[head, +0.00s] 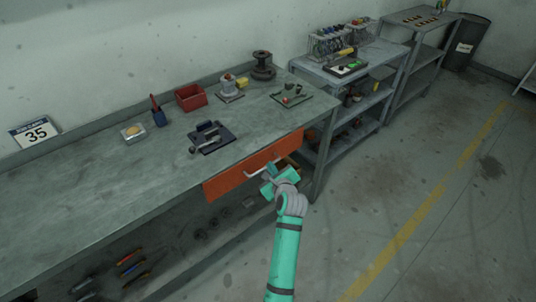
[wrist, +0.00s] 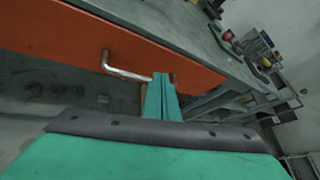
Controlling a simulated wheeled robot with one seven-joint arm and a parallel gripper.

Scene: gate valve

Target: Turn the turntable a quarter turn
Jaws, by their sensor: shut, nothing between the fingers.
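I cannot make out for certain which thing is the turntable. Candidates stand on the grey workbench (head: 110,190) in the head view. One is a dark, round, spool-shaped piece (head: 263,68) at the back. Another is a grey cylindrical fitting (head: 228,89) on a plate, with a yellow part beside it. My gripper (head: 268,179) is in front of the bench at the orange drawer front (head: 230,180), well away from both. Its fingers (wrist: 160,78) are shut and empty. In the wrist view they overlap the right part of the drawer's metal handle (wrist: 125,72); I cannot tell if they touch it.
A dark vise-like fixture (head: 210,138), a red bin (head: 189,97), a blue holder (head: 158,117) and a plate with small parts (head: 291,97) stand on the bench. Shelving (head: 345,115) adjoins it at right. The floor (head: 430,180) to the right is clear.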

